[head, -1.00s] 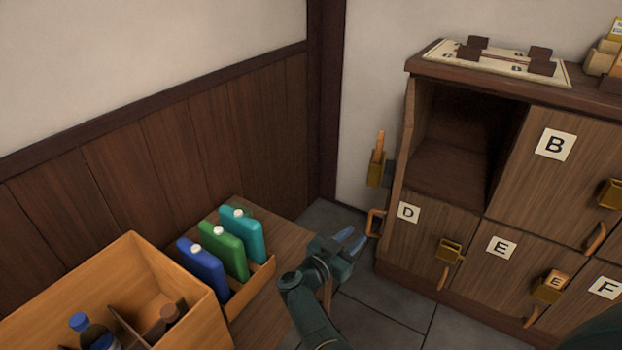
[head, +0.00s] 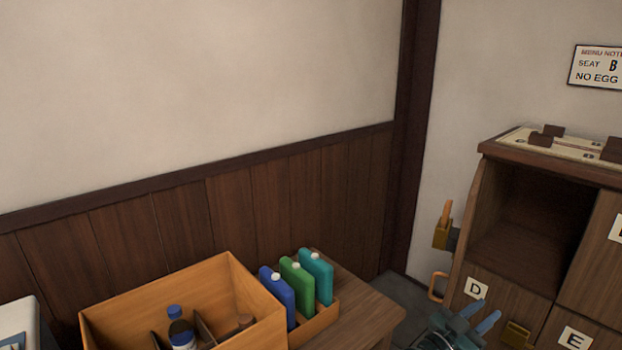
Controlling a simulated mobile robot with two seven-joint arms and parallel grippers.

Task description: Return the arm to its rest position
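My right gripper (head: 481,315) shows at the bottom edge of the head view, in front of the cabinet. Its two blue fingers stand apart with nothing between them, so it is open and empty. Only the hand and fingers show; the rest of that arm is out of the frame. My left gripper is not in view.
The cabinet (head: 478,230) stands at the right, with an open compartment above door D. An orange handle (head: 436,287) juts near the hand. At the left, a wooden table (head: 370,310) bears a divided box (head: 120,318) with bottles and a rack of coloured flasks (head: 297,282).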

